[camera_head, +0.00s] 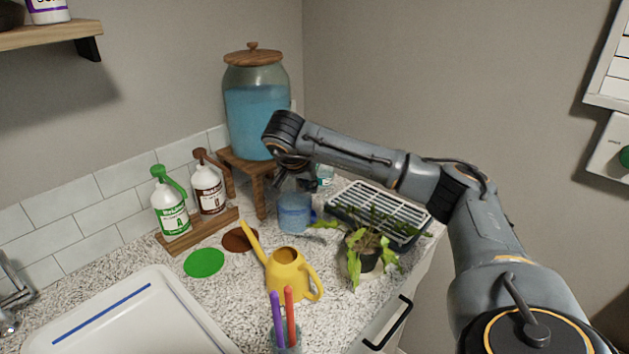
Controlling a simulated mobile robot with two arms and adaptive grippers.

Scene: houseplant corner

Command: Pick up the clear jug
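The clear jug (294,214) holds blue liquid and stands upright in front of the wooden stand, below the large glass dispenser (256,118). My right arm reaches in from the right, and its gripper (293,182) points down at the top of the jug. The gripper and wrist overlap the jug's upper part and hide its rim. The fingers are small and dark, so I cannot tell whether they touch the jug or how wide they are. My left gripper is out of view.
A yellow watering can (288,273), a potted plant (366,252) and a slatted rack (392,212) stand near the jug. A green bottle (170,208) and a brown bottle (208,190) stand on a wooden tray at left. A white sink (120,318) lies front left.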

